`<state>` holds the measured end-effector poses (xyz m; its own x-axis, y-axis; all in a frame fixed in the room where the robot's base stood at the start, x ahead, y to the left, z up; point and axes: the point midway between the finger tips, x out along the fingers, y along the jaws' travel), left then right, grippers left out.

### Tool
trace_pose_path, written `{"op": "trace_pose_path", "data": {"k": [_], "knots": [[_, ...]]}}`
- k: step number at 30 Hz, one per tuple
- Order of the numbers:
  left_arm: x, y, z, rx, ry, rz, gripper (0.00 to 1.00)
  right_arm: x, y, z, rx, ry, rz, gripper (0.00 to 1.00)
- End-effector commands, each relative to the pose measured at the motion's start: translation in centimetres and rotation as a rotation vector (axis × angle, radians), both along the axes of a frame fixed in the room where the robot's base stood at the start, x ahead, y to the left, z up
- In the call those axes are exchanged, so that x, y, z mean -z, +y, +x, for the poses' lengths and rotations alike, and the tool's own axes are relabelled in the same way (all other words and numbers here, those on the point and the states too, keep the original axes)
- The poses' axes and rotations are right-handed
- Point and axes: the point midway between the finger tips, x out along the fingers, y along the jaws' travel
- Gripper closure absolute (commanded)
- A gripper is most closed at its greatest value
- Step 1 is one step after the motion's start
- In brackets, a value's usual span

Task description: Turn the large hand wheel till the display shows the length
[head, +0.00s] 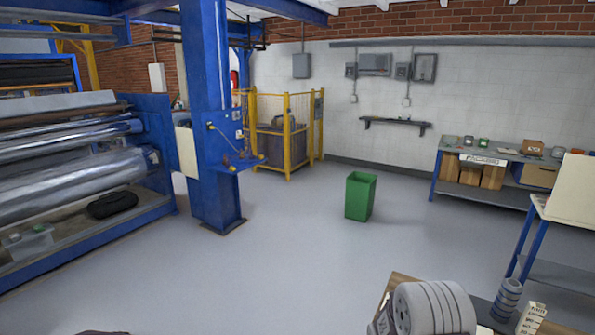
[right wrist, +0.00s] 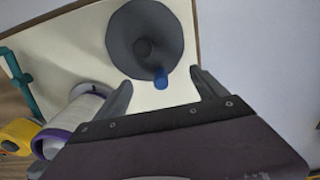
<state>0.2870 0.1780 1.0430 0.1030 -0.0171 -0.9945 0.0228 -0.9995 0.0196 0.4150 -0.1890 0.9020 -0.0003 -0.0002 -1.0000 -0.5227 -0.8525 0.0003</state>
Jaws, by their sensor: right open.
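In the right wrist view, a round dark grey hand wheel (right wrist: 155,25) with a darker hub lies over a cream board (right wrist: 95,50). A blue handle knob (right wrist: 161,78) stands near the wheel's edge nearest my gripper. My right gripper (right wrist: 161,77) is open, with one finger on each side of the knob. I cannot tell whether either finger touches it. No readable display shows in either view. My left gripper is in neither view.
Beside the wheel lie a white roll with a purple rim (right wrist: 75,115), a yellow object (right wrist: 17,135) and a teal fitting (right wrist: 20,75). The head view shows a green bin (head: 360,198), a workbench (head: 435,178), blue machinery (head: 208,120) and open grey floor (head: 275,260).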

Motion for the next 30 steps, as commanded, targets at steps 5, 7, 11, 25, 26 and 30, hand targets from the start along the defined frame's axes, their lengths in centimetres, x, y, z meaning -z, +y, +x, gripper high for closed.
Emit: {"op": "trace_pose_path", "data": {"k": [5, 7, 11, 25, 26, 30], "knots": [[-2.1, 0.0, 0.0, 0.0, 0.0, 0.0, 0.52, -2.3, 0.0, 0.0, 0.0, 0.0, 0.0, 0.18], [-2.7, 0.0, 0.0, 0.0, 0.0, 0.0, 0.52, -3.0, 0.0, 0.0, 0.0, 0.0, 0.0, 0.18], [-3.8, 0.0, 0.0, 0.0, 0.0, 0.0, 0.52, -4.3, 0.0, 0.0, 0.0, 0.0, 0.0, 0.18], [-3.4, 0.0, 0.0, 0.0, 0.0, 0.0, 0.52, -6.2, 0.2, 1.6, -0.004, -0.06, 0.0, 0.18], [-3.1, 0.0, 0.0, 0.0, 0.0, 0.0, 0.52, -7.3, 0.2, 2.2, -0.006, -0.09, 0.0, 0.18], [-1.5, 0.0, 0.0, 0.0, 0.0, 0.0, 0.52, -13.0, 0.7, 0.8, -0.04, -0.201, 0.001, 0.18]]}}
